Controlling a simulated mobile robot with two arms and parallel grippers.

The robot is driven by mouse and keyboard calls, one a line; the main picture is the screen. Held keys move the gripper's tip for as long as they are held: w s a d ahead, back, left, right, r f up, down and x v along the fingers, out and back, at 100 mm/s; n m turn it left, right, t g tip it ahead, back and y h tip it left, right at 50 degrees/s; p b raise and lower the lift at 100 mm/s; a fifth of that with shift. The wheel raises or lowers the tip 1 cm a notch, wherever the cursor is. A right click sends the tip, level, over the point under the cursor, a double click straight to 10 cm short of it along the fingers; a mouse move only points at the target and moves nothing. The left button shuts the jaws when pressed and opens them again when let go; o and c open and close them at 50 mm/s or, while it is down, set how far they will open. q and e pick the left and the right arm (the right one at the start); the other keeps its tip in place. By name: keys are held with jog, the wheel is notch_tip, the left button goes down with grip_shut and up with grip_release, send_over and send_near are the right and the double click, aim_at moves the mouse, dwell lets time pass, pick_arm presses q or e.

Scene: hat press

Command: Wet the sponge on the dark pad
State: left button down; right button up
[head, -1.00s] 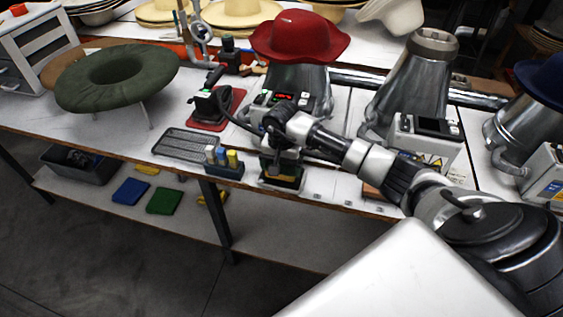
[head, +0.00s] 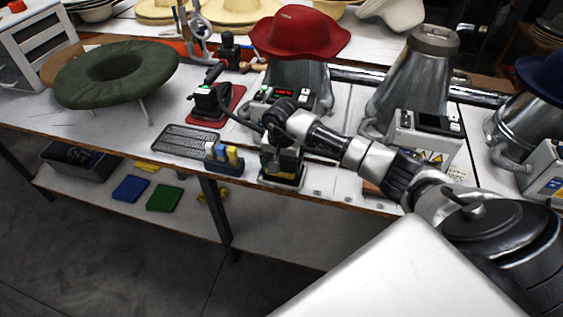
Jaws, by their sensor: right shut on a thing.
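My right gripper (head: 281,140) reaches in from the right and points down at the table's front edge. It is shut on the sponge (head: 286,160), a small block with a yellowish band, mostly hidden by the fingers. The dark pad (head: 283,178) lies in a shallow pale-rimmed tray directly below the gripper. The sponge is over the pad; whether it touches the pad I cannot tell. My left gripper is not in view.
A dark holder (head: 224,166) with small coloured bottles and a wire rack (head: 186,141) stand left of the pad. A press (head: 294,92) with a red hat (head: 299,33) stands behind. A dark iron (head: 211,102) rests on a red mat (head: 236,96).

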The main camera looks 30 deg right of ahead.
aim_at(282, 162)
jog(key=shift+f+b, duration=0.3)
jog(key=shift+f, duration=0.05)
jog(key=shift+f+b, duration=0.15)
jog(key=shift+b, duration=0.15)
dwell(1.6)
jog(key=shift+r+p, duration=0.55)
jog(key=shift+r, duration=0.4)
jog(key=shift+r+p, duration=1.35)
jog(key=shift+r, duration=1.35)
